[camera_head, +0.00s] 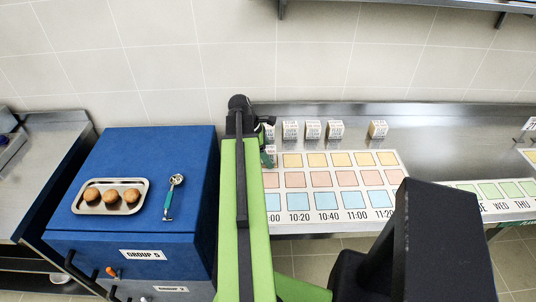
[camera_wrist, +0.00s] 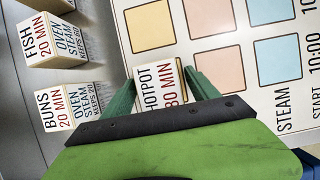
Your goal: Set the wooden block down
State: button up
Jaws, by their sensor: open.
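The wooden block (camera_wrist: 160,88), lettered HOTPOT 80 MIN, is between my fingers in the wrist view. It appears to stand on the printed chart (camera_head: 280,178), over the yellow square at the left end of the yellow row. My gripper (camera_wrist: 160,80) is open, with one green finger on each side of the block and slim gaps showing. In the head view my arm and gripper (camera_head: 268,158) hide most of that spot. The block's underside is hidden, so its contact with the chart cannot be seen directly.
Similar blocks, including FISH (camera_wrist: 52,40) and BUNS (camera_wrist: 68,108), stand on the steel counter (camera_head: 360,112) behind the chart. A blue cabinet (camera_head: 130,150) at left carries a tray (camera_head: 140,207) of buns and a scoop (camera_head: 173,190). Other chart squares are clear.

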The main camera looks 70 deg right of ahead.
jog(key=p+v, duration=1.1)
jog(key=v, duration=0.1)
jog(key=shift+r, duration=0.15)
jog(key=shift+a, duration=0.1)
jog(key=w+a+f+m+t, duration=0.1)
jog(key=w+a+m+t, duration=0.15)
jog(key=w+a, duration=2.25)
jog(key=w+a+m+t, duration=0.1)
jog(key=w+a, duration=0.2)
jog(key=a, duration=1.2)
jog(key=w+a+y, duration=0.1)
jog(key=w+a, duration=0.2)
jog(key=a, duration=1.2)
jog(key=shift+f+m+t+y, duration=0.3)
jog(key=shift+f+m+t, duration=0.05)
jog(key=shift+f, duration=0.05)
